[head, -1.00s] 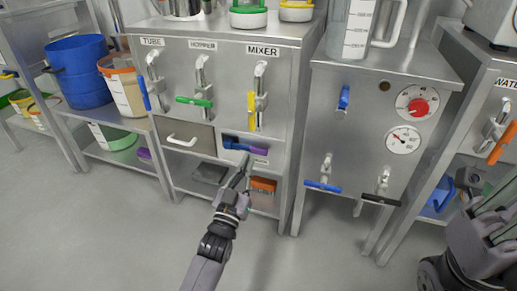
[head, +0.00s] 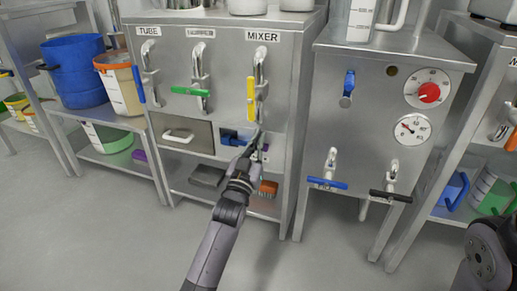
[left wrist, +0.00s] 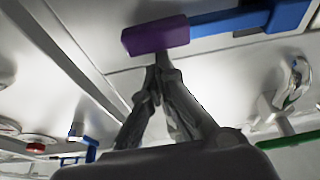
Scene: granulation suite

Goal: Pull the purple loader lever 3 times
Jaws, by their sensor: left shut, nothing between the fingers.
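The purple loader lever shows best in the left wrist view, as a purple block handle (left wrist: 155,36) on a blue bar (left wrist: 250,20) in front of a pale panel. In the head view its blue bar (head: 232,138) lies in a slot below the mixer valve, and the purple end is mostly hidden behind my gripper. My left gripper (head: 257,138) is shut and empty. In the left wrist view its fingertips (left wrist: 162,66) are at the lower edge of the purple handle; I cannot tell whether they touch it. My right gripper is out of view.
The yellow mixer handle (head: 251,98) hangs just above my left gripper. A green handle (head: 190,91) and a drawer (head: 186,135) are to its left. An orange brush (head: 268,188) lies on the shelf below. A second cabinet with a blue handle (head: 328,184) stands right.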

